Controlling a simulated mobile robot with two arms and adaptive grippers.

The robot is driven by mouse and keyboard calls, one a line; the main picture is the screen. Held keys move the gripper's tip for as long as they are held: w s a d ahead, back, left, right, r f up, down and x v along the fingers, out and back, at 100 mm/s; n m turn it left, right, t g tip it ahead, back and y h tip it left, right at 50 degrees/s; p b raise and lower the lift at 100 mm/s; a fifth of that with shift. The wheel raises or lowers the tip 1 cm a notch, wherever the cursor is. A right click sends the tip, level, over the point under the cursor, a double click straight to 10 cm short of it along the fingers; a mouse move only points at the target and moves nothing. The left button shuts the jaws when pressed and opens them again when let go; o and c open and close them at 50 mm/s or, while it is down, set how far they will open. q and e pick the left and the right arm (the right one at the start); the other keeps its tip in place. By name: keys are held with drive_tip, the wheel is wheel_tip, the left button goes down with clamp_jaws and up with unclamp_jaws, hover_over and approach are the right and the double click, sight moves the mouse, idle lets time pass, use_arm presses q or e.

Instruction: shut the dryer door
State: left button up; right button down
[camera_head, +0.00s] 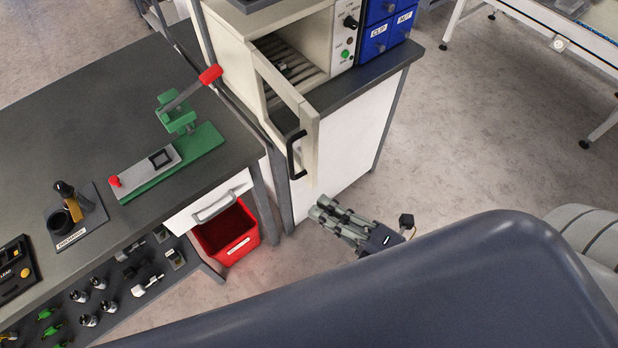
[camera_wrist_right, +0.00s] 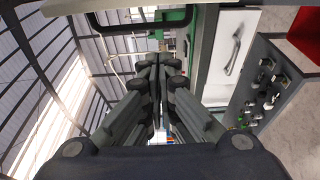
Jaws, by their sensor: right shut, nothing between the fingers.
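The dryer (camera_head: 320,45) is a cream box on the dark top of a white cabinet, with a knob and a green button on its front. Its door (camera_head: 284,95) stands open, swung out toward me, with a black handle (camera_head: 292,155) near its free end. Slatted racks show inside. My right gripper (camera_head: 318,207) is shut and empty, below and just right of the door's free end, apart from it. In the right wrist view, the gripper (camera_wrist_right: 160,62) points up, with the dark handle (camera_wrist_right: 140,20) beyond its fingertips. My left gripper is not in view.
A dark workbench (camera_head: 60,110) with a green press (camera_head: 175,145) fills the left. A red bin (camera_head: 228,235) stands under its drawer. Blue drawers (camera_head: 385,30) sit right of the dryer. Open floor lies right of the cabinet (camera_head: 350,150).

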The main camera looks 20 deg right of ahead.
sight(311, 180)
drive_tip(key=w+p, duration=0.1)
drive_tip(key=w, duration=0.1)
drive_tip(key=w+p, duration=0.1)
drive_tip(key=w, duration=0.2)
drive_tip(key=w+p, duration=0.1)
drive_tip(key=w, duration=0.1)
drive_tip(key=shift+w+a, duration=0.3)
drive_tip(key=shift+d, duration=0.15)
